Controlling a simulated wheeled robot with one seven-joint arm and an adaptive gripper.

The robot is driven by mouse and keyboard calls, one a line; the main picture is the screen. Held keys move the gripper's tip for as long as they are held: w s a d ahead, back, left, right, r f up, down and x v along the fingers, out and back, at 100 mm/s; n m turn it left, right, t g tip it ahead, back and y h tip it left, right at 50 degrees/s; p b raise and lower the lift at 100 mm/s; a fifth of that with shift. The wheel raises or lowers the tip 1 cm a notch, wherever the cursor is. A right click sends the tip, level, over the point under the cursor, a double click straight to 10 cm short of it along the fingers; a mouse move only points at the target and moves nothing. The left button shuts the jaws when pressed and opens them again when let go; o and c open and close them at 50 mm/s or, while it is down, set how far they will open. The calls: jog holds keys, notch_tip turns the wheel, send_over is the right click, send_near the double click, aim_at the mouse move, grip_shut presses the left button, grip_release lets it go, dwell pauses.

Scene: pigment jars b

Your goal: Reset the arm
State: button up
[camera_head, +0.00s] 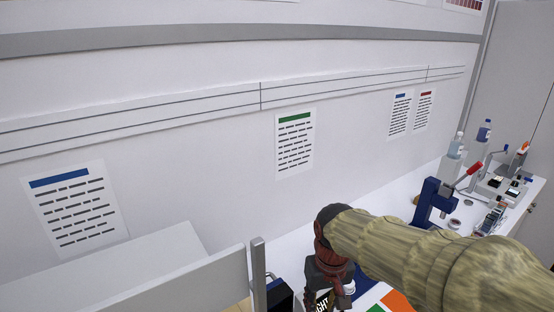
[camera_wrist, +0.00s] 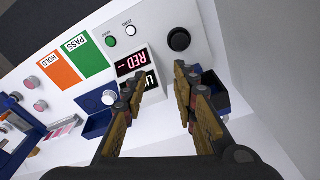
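My gripper (camera_wrist: 168,78) shows in the wrist view with its two fingers apart and nothing between them. It hangs over a white bench, above a light-grey instrument (camera_wrist: 155,32) with a red lit display (camera_wrist: 132,62), buttons and a black knob (camera_wrist: 179,39). In the head view my gripper (camera_head: 328,292) is at the lower middle, pointing down at the end of my arm. My arm hides part of the bench there, and the fingertips are hard to make out.
An orange HOLD pad (camera_wrist: 58,70) and a green PASS pad (camera_wrist: 84,53) lie beside the instrument. Dark blue bins (camera_wrist: 212,92) stand near my fingers. A blue press with a red handle (camera_head: 434,200) and bottles (camera_head: 456,146) stand at the right. A grey panel (camera_head: 258,275) rises left of my gripper.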

jog(key=s+d+f+m+t+b, duration=0.1)
jog(key=s+d+f+t+b, duration=0.1)
jog(key=s+d+b, duration=0.2)
jog(key=s+d+f+m+t+b, duration=0.1)
jog(key=s+d+b, duration=0.3)
jog(key=s, duration=0.6)
jog(key=shift+s+d+f+t+b, duration=0.3)
jog(key=shift+f+t+b, duration=0.3)
jog(key=shift+b, duration=0.45)
